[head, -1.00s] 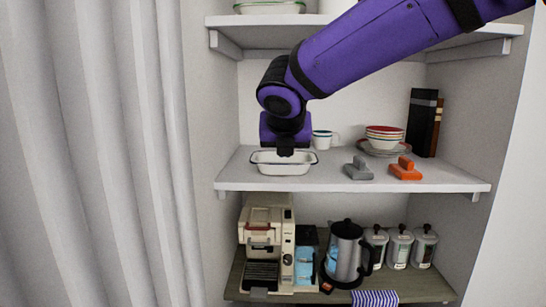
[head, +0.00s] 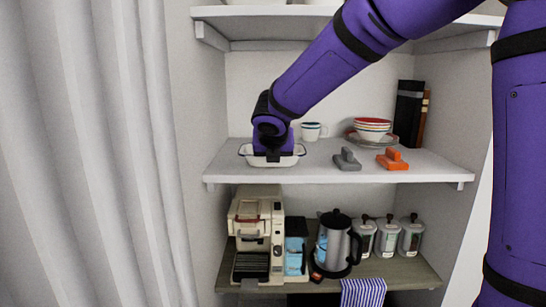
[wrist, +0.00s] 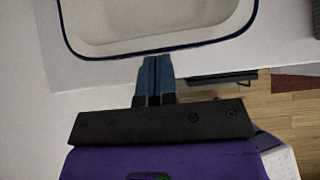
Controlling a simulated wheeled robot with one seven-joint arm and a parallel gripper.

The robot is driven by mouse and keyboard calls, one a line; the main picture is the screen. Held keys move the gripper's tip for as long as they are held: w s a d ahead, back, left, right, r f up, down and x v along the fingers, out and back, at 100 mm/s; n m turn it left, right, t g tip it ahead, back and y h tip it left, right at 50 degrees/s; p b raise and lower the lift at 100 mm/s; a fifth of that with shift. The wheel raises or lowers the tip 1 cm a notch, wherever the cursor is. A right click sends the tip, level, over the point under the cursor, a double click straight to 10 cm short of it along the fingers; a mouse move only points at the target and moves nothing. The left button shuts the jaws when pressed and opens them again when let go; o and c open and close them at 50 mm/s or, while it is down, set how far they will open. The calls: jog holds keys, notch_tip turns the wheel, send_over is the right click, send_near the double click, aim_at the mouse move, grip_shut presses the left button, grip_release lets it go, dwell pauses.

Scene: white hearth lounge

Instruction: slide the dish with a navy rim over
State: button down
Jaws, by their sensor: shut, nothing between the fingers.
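The dish with a navy rim (head: 291,161) is a white rectangular dish with side handles. It sits upright near the front left of the middle shelf. In the wrist view the dish (wrist: 155,44) fills the top, with its dark blue rim cut off by the picture edge. My gripper (head: 273,157) is low at the dish, covering its middle in the head view. In the wrist view my gripper (wrist: 153,60) is shut and empty, its fingertips at the near long side of the rim. I cannot tell whether they touch it.
A grey brush (head: 347,160), an orange brush (head: 392,160), a cup (head: 311,131) and stacked bowls (head: 372,127) stand to the right on the shelf (head: 320,174). A coffee machine (head: 256,232) and a kettle (head: 337,245) stand below.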

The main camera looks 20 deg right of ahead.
dwell(0.3)
jog(key=w+d, duration=0.1)
jog(key=w, duration=0.4)
jog(key=w+d, duration=0.2)
jog(key=w, duration=0.4)
jog(key=w+d, duration=0.2)
jog(key=w, duration=0.3)
jog(key=shift+w+d, duration=0.2)
jog(key=shift+w, duration=0.15)
jog(key=shift+s+f, duration=0.1)
